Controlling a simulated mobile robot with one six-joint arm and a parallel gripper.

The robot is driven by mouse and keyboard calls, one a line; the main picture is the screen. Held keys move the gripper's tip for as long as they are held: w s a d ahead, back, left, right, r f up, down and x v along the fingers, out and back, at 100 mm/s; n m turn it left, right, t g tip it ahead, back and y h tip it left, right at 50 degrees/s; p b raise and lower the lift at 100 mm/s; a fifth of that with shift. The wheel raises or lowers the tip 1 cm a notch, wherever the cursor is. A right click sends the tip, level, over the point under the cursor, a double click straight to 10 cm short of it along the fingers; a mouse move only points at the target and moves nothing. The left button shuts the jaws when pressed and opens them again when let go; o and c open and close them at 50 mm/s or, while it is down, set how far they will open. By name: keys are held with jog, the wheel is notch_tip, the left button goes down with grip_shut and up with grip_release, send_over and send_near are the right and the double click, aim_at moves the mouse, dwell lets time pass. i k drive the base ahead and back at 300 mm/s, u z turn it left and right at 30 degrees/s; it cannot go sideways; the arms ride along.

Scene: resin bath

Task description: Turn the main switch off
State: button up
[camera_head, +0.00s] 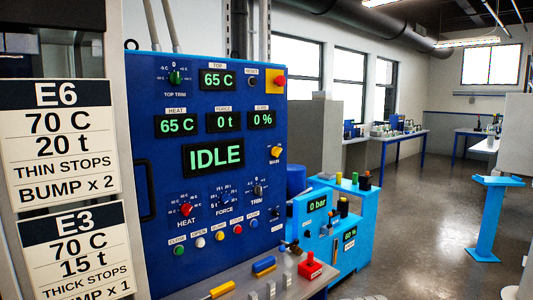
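The main switch (276,152) is a small yellow rotary handle above a small label reading MAIN, on the right side of the blue control panel (165,225). Its handle looks tilted, but its exact position is too small to tell. The panel's displays are lit: a large one (213,158) reads IDLE, and others read 65 C, 0 t and 0 %.
A red button on a yellow plate (275,83) sits above the main switch. HEAT, FORCE and TRIM knobs and several coloured buttons are lower on the panel. A grey shelf (245,290) with a red block (311,266) juts out below. Open floor (420,240) lies right.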

aim_at(275, 152)
jog(key=u, duration=0.05)
jog(key=i, duration=1)
jog(key=z, duration=0.05)
